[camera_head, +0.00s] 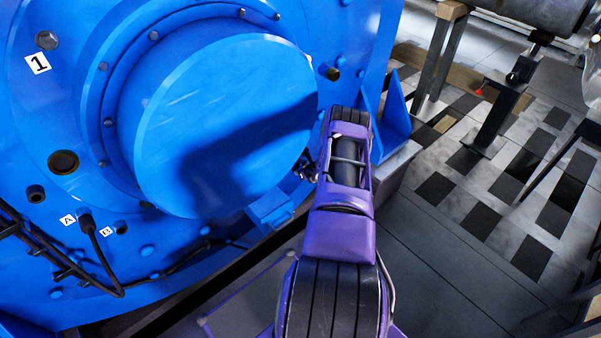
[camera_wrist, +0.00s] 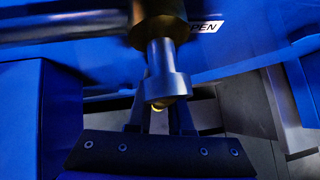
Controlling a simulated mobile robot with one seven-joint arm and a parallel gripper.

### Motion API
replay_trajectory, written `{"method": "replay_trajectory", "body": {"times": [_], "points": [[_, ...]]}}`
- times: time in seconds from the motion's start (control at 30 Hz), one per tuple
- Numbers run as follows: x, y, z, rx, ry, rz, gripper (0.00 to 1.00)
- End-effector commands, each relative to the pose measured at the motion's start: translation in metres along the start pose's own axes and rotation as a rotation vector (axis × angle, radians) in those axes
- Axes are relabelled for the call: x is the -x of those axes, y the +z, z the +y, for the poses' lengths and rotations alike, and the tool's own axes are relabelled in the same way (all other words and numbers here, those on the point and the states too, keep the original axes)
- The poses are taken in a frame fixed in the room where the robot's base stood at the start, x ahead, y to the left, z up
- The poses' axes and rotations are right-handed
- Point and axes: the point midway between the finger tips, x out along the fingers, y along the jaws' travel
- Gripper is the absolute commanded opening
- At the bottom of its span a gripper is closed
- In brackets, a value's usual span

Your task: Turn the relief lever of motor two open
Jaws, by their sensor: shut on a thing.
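A large blue motor (camera_head: 225,120) with a plate marked "1" fills the left of the head view. No plate marked "2" shows. My gripper (camera_head: 305,172) is low at the motor's right side, mostly hidden by my purple arm. In the wrist view, my gripper (camera_wrist: 158,112) is shut on the grey stepped end of a lever (camera_wrist: 160,72). The lever meets a brass-coloured hub (camera_wrist: 156,28) on a dark pipe. A white label (camera_wrist: 205,27) behind the hub shows "PEN", its first letter hidden. The lever's exact angle is hard to tell.
Ports marked A (camera_head: 68,220) and B (camera_head: 106,231), with a black cable (camera_head: 103,258), are at the motor's lower left. A blue bracket (camera_head: 392,120) stands right of my arm. Tiled floor (camera_head: 475,215) lies open at right, beyond it metal stands (camera_head: 490,125).

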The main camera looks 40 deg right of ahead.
Motion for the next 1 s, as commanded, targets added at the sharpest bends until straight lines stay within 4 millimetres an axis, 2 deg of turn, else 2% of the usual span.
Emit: {"method": "replay_trajectory", "body": {"times": [0.1,0.13,0.3,0.67,0.77,1.0], "points": [[0.000,0.004,-0.002,0.002,-0.003,-0.007,0.00],[0.000,0.004,-0.002,0.002,-0.003,-0.007,0.20],[0.000,0.003,-0.002,0.001,-0.002,-0.005,0.48],[0.004,0.002,-0.001,0.000,-0.001,-0.002,0.48],[0.015,0.003,-0.001,0.000,0.000,-0.001,0.48],[0.062,0.004,-0.001,-0.001,-0.001,0.000,0.48]]}}
